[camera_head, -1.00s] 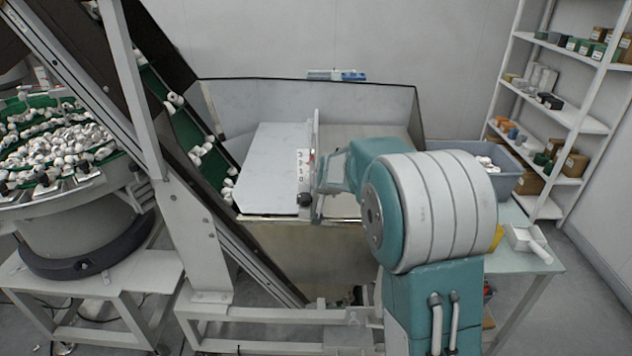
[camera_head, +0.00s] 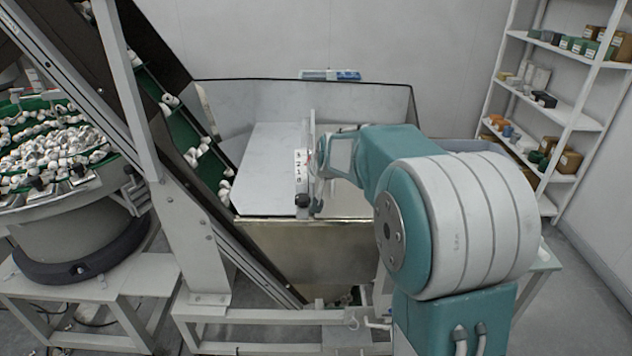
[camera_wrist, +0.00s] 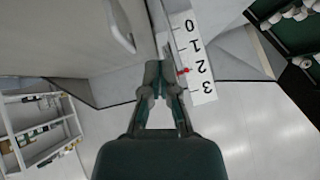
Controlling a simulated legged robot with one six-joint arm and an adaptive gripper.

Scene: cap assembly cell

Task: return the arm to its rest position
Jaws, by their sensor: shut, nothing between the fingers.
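My arm reaches from the right of the head view to the hopper's divider. My gripper (camera_wrist: 158,78) is in the lower middle of the wrist view, its fingertips drawn together with nothing between them. The fingertips are close beside a white number scale (camera_wrist: 197,58) with a red pointer; I cannot tell whether they touch anything. In the head view the scale (camera_head: 301,170) stands on the upright divider plate, above a black knob (camera_head: 302,200). My gripper is mostly hidden there by the arm and the plate's edge.
The metal hopper (camera_head: 310,250) surrounds the arm's end. A sloping conveyor (camera_head: 185,135) carrying white caps and a feeder bowl (camera_head: 60,225) of caps stand left. A shelf rack (camera_head: 575,115) stands right. A table (camera_head: 543,262) is partly hidden behind my arm.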

